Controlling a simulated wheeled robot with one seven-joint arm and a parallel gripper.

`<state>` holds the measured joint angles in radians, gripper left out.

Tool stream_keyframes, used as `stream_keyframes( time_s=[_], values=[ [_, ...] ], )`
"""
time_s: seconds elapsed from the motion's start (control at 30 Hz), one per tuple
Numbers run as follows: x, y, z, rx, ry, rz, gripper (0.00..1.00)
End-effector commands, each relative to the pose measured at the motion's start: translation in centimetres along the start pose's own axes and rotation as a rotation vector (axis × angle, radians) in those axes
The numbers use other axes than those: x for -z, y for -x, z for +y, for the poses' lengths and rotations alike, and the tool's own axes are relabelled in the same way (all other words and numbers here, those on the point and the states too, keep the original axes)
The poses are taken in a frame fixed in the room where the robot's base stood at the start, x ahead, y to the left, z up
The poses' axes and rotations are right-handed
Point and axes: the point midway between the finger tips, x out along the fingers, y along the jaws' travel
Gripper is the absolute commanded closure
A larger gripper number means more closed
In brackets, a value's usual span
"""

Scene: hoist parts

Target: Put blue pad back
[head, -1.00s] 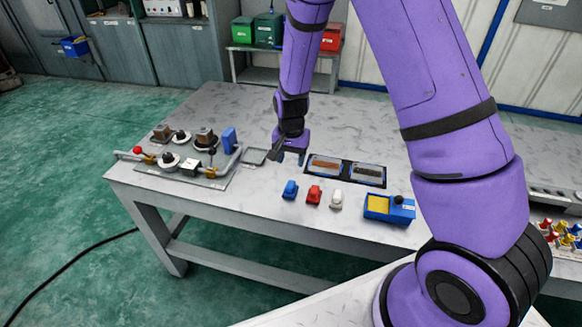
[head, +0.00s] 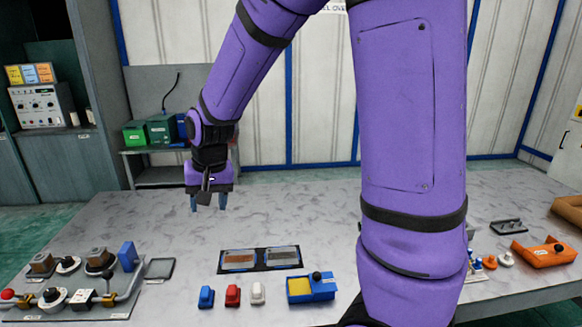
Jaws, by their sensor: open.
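My gripper (head: 208,203) is open and empty, fingers pointing down, above the back part of the table. Two small blue things could be the blue pad, and I cannot tell which. One is an upright blue block (head: 128,256) at the right of the hoist plate (head: 109,312), at the left. The other is a small blue piece (head: 206,297) at the front, beside a red piece (head: 232,295) and a white piece (head: 257,293). A dark tray with two inset plates (head: 261,268) lies behind these. My gripper is apart from all of them.
A grey square frame (head: 159,269) lies right of the hoist plate. A blue box with a yellow top (head: 310,288) and dark knob stands right of the white piece. An orange part (head: 544,254) lies far right. The table (head: 290,215) is clear across its back middle.

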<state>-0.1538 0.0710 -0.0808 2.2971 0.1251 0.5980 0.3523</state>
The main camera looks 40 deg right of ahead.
Motion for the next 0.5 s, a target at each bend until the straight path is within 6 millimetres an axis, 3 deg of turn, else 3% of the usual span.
stream_keyframes(
  time_s=[0.03, 0.2, 0.5],
  values=[
    [-0.6, 1.8, 0.4, 0.011, 0.019, 0.019, 0.48],
    [-3.0, 6.5, 2.0, 0.028, 0.091, 0.066, 0.48],
    [-8.2, 13.0, 5.0, 0.033, 0.218, 0.159, 0.48]
  ],
)
